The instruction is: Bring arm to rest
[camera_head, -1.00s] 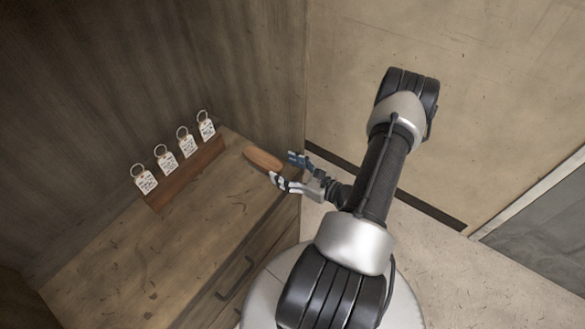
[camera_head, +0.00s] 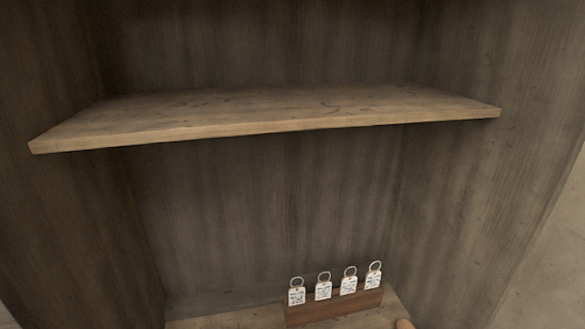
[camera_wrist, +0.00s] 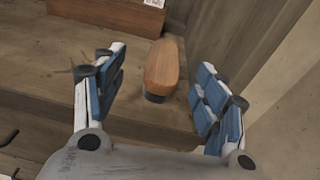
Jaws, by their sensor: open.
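My gripper (camera_wrist: 161,90) is in the wrist view, its two blue-padded fingers spread wide apart and empty. A brown wooden piece with a rounded end (camera_wrist: 162,66) stands on the wooden surface beyond the fingertips, between their lines, with a dark part at its near lower end. The fingers do not touch it. In the head view my arm and gripper are out of sight, and only a small edge of the wooden piece (camera_head: 404,324) shows at the bottom.
A wooden rack (camera_head: 334,306) with several white ring tags stands on the lower surface. An empty shelf (camera_head: 270,110) spans the cabinet above it. A cabinet wall (camera_wrist: 245,40) rises close to the right of the gripper. A drawer front lies at the near left.

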